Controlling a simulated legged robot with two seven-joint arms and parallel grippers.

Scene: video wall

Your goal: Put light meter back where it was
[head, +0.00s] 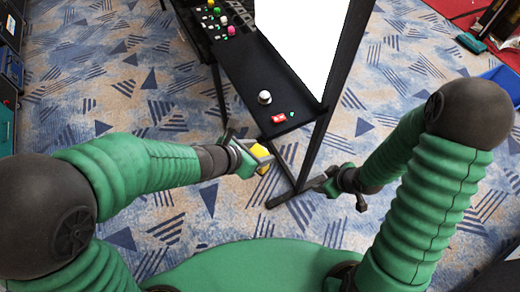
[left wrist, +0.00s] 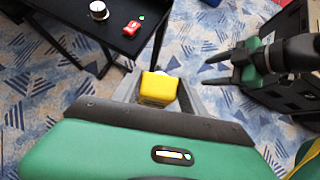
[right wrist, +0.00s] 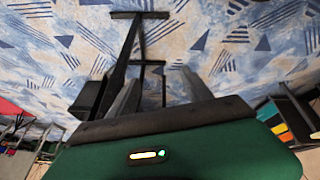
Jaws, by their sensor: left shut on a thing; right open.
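A yellow block-shaped thing, which I take to be the light meter (left wrist: 158,89), is between the fingers of my left gripper (left wrist: 160,92). A small whitish part shows behind its far end. In the head view the light meter (head: 261,152) is partly hidden by my left gripper (head: 260,160), which is shut on it beside the front end of the black shelf (head: 262,60). My right gripper (head: 341,195) is open and empty, right of the shelf's foot. It also shows open in the left wrist view (left wrist: 208,70) and in the right wrist view (right wrist: 158,90).
On the shelf's near end are a silver-white round knob-like thing (head: 264,97), a red item (head: 279,118) and a small green one (head: 292,114). Several coloured small items (head: 218,18) stand farther back. A black upright frame (head: 335,75) with a white panel rises along the shelf's right side.

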